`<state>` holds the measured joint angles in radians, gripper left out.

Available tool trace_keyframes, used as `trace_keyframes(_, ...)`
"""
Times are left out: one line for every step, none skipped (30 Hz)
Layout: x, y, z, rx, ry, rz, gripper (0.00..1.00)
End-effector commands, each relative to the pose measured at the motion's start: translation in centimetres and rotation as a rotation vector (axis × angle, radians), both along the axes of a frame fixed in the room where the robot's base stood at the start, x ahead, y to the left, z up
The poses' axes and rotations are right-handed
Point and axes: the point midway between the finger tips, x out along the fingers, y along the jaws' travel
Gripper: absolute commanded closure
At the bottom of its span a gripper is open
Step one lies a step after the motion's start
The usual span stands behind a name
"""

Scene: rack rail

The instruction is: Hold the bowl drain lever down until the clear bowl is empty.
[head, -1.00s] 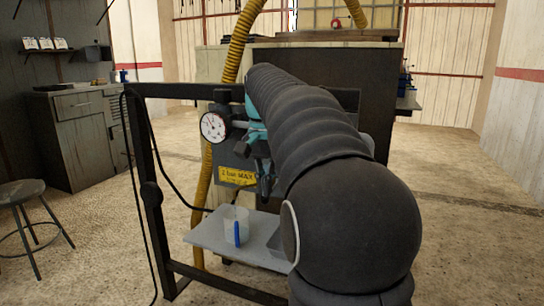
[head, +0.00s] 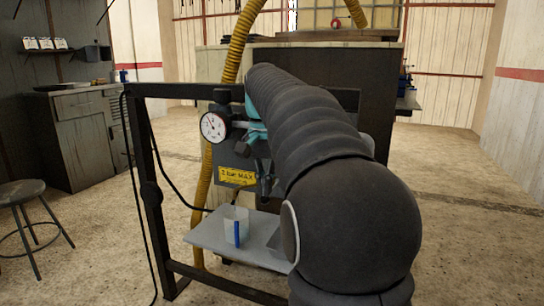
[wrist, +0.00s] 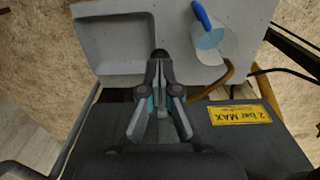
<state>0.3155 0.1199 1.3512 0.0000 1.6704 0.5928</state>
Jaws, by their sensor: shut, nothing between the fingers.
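My gripper (wrist: 159,66) is shut in the wrist view, with nothing seen between its fingers. Its fingertips point toward the grey shelf, and a small dark rounded piece shows right at the tips; I cannot tell if that is part of the lever. The clear bowl and its drain lever cannot be made out; my arm and gripper cover that area. A translucent cup (head: 229,225) with a blue strip stands on the shelf. It also shows in the wrist view (wrist: 212,60), with a pale blue surface inside.
A round pressure gauge (head: 213,126) and a yellow "2 bar MAX" label (head: 237,176) are left of my arm. The grey shelf (head: 205,238) has a recessed tray (wrist: 120,45). A dark frame (head: 150,195) surrounds them. A stool (head: 22,192) stands at left.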

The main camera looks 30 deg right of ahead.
Motion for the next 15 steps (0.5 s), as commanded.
trace_keyframes(0.0,0.0,0.1,0.0,0.0,0.0,1.0)
trace_keyframes(0.0,0.0,0.2,0.0,0.0,0.0,1.0)
trace_keyframes(0.0,0.0,0.5,0.0,0.0,0.0,1.0)
trace_keyframes(0.0,0.0,0.8,0.0,0.0,0.0,1.0)
trace_keyframes(0.0,0.0,1.2,0.0,0.0,0.0,1.0)
trace_keyframes(0.0,0.0,1.8,0.0,0.0,0.0,1.0)
trace_keyframes(0.0,0.0,2.3,0.0,0.0,0.0,1.0)
trace_keyframes(0.0,0.0,2.9,0.0,0.0,0.0,1.0)
trace_keyframes(0.0,0.0,3.6,0.0,0.0,0.0,1.0)
trace_keyframes(0.0,0.0,4.1,0.0,0.0,0.0,1.0)
trace_keyframes(0.0,0.0,4.6,0.0,0.0,0.0,1.0)
trace_keyframes(0.0,0.0,5.3,0.0,0.0,0.0,1.0)
trace_keyframes(0.0,0.0,5.7,0.0,0.0,0.0,1.0)
trace_keyframes(0.0,0.0,6.2,0.0,0.0,0.0,1.0)
trace_keyframes(0.1,0.0,6.3,0.0,-0.001,0.0,1.0)
